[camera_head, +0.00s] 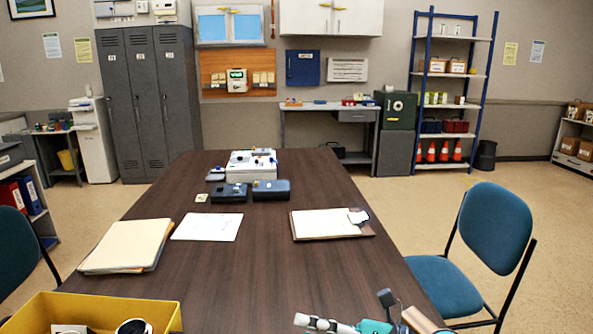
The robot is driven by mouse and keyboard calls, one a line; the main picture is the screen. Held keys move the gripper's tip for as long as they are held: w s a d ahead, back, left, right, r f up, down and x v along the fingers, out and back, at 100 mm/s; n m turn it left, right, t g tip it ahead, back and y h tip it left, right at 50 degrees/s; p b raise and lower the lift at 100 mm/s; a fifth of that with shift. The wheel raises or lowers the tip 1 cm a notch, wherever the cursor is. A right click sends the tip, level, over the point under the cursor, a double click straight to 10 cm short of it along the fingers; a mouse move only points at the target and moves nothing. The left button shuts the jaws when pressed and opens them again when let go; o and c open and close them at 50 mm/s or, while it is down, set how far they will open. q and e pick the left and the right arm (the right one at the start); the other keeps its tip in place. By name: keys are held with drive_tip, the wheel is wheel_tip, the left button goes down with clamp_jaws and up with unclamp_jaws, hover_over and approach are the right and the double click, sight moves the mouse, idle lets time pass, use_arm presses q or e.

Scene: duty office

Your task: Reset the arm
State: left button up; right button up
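The long dark wooden table (262,270) stretches away in front of me. At its near right, cut off by the bottom edge, is a cluster of small items: a white and teal piece (325,322), a dark upright piece (386,298) and a brown flat piece (420,320). I cannot tell what these items are.
A yellow bin (105,303) stands at the near left. Folders (127,246), a paper (207,227), a clipboard (325,232), dark cases (271,190) and a white box (236,172) lie farther on. A blue chair (492,225) stands right. The table's middle is clear.

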drive_tip(key=w+d+r+m+t+h, duration=0.15)
drive_tip(key=d+m+t+h, duration=0.25)
drive_tip(key=m+t, duration=0.45)
drive_tip(key=w+d+r+m+t+h, duration=0.1)
drive_tip(key=d+r+m+t+h, duration=0.35)
drive_tip(key=m, duration=0.65)
drive_tip(key=s+d+f+m+g+h, duration=0.35)
drive_tip(key=d+f+m+h, duration=0.6)
drive_tip(key=f+m, duration=0.5)
drive_tip(key=s+f+m+g+y, duration=0.1)
drive_tip(key=s+f+g, duration=0.6)
drive_tip(key=s, duration=0.4)
drive_tip(key=s+f+m+g, duration=0.2)
drive_tip(key=s+f+g, duration=0.2)
drive_tip(key=s+f, duration=0.6)
wheel_tip(320, 180, down, 22)
drive_tip(key=s+g+p, duration=0.1)
drive_tip(key=s+g, duration=0.1)
drive_tip(key=s, duration=0.1)
drive_tip(key=s+d+f+p, duration=0.1)
drive_tip(key=s+d+f, duration=0.1)
drive_tip(key=s+f, duration=1.3)
drive_tip(key=shift+s+d+f+n+g+p, duration=0.25)
drive_tip(key=shift+n+g+p, duration=0.05)
drive_tip(key=shift+g, duration=0.05)
